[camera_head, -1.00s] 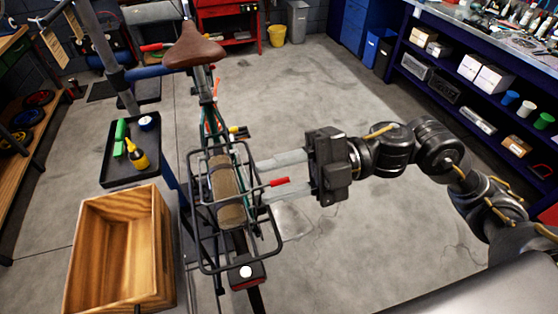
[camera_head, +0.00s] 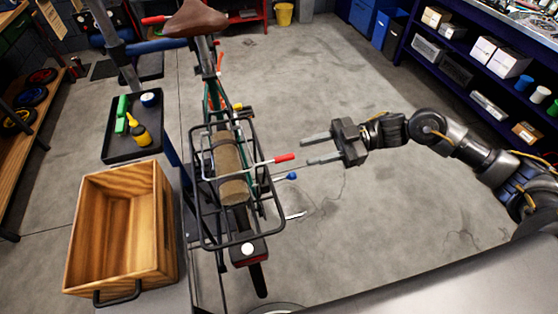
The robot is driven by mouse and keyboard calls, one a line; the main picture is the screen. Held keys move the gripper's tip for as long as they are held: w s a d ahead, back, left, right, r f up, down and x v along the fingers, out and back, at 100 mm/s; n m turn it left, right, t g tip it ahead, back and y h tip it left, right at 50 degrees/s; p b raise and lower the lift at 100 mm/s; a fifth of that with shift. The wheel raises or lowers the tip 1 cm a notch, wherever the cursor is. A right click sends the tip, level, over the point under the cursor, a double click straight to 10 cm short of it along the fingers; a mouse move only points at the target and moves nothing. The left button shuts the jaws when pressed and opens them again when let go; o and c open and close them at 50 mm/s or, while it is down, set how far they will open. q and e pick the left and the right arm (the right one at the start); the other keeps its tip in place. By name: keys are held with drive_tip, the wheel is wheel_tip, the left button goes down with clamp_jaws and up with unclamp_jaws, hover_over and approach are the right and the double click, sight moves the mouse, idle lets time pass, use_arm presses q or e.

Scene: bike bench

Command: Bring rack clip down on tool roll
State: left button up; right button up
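The tool roll (camera_head: 231,176), a tan cylinder, lies lengthwise in the black wire rack (camera_head: 208,226) over the bike's rear wheel. A thin lever with a red tip (camera_head: 284,158), which looks like the rack clip, sticks out to the right from beside the roll. Whether the clip bears on the roll is hard to tell. My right gripper (camera_head: 313,149) is to the right of the red tip, fingers pointing left at the rack. Its two fingers are apart with nothing between them. My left gripper is not in view.
A blue-tipped rod (camera_head: 291,177) sticks out below the red tip. A wooden crate (camera_head: 76,247) stands left of the rack. A black tray (camera_head: 116,154) with a yellow bottle (camera_head: 139,132) is behind it. The floor (camera_head: 340,220) right of the bike is clear.

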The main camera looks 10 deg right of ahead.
sight(278, 159)
drive_tip(key=a+p, duration=0.1)
drive_tip(key=a, duration=0.1)
drive_tip(key=a+m+p, duration=0.1)
drive_tip(key=a+p, duration=0.1)
drive_tip(key=a, duration=0.1)
drive_tip(key=a+m+g+y+p, duration=0.1)
drive_tip(key=a, duration=0.2)
drive_tip(key=shift+s+r+p, duration=0.2)
drive_tip(key=shift+s+p, duration=0.1)
drive_tip(key=shift+s, duration=0.05)
drive_tip(key=shift+a+f, duration=0.15)
drive_tip(key=shift+a, duration=0.35)
clamp_jaws()
